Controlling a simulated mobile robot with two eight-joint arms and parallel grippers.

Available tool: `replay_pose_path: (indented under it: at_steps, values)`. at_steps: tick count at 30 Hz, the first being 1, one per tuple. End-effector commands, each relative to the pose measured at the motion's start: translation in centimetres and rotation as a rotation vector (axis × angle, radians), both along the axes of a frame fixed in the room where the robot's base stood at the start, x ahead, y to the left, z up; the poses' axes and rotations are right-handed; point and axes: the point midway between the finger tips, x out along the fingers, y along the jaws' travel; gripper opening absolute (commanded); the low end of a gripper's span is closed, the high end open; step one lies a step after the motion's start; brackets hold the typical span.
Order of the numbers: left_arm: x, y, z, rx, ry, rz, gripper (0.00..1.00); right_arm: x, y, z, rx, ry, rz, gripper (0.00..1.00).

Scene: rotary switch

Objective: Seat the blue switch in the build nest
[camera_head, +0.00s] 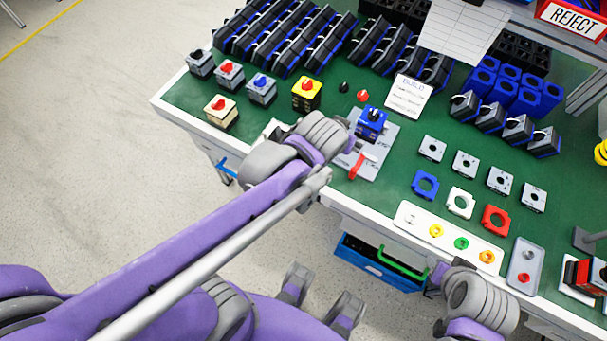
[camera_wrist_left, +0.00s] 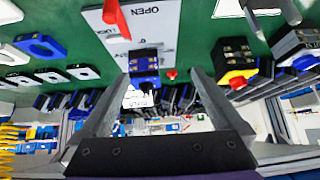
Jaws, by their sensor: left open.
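The blue switch (camera_head: 371,122) has a blue body and a dark knob with a pale mark. It stands at the far end of the grey build nest plate (camera_head: 382,146); I cannot tell whether it sits flush. A red clamp lever (camera_head: 357,166) is on the plate's near part, beside the printed word OPEN. My left gripper (camera_wrist_left: 157,78) is open, and the blue switch (camera_wrist_left: 143,62) shows between its fingers, with no clear contact. In the head view my left wrist hides part of the nest's left side. My right gripper (camera_head: 438,276) is low in front of the table; its fingers are unclear.
A yellow switch (camera_head: 306,95) and grey switches stand left of the nest. A paper card (camera_head: 408,95) stands behind it. Square plates and coloured frames (camera_head: 425,183) lie to the right, with a white tray (camera_head: 410,215) near the front edge. Dark switch rows fill the back.

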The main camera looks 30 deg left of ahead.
Motion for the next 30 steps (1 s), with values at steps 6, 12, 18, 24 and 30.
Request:
replay_pose_path:
  at_steps: [6,12,18,24,30]
  values:
    - [-10.5,3.2,-3.2,-0.005,0.162,0.003,1.00,0.0,0.0,0.0,0.000,0.000,0.000,0.45]
    - [-14.8,3.6,-5.0,-0.022,0.230,-0.014,1.00,0.0,0.0,0.0,0.000,0.000,0.000,0.45]
    - [-15.1,3.6,-5.1,-0.022,0.237,-0.018,1.00,0.0,0.0,0.0,0.000,0.000,0.000,0.45]
    - [-15.0,3.5,-4.4,-0.021,0.234,-0.018,1.00,0.1,0.0,0.7,0.000,-0.002,0.000,0.45]
    - [-14.0,3.5,-0.1,-0.022,0.215,-0.017,1.00,1.1,0.0,5.0,0.000,-0.021,0.000,0.45]
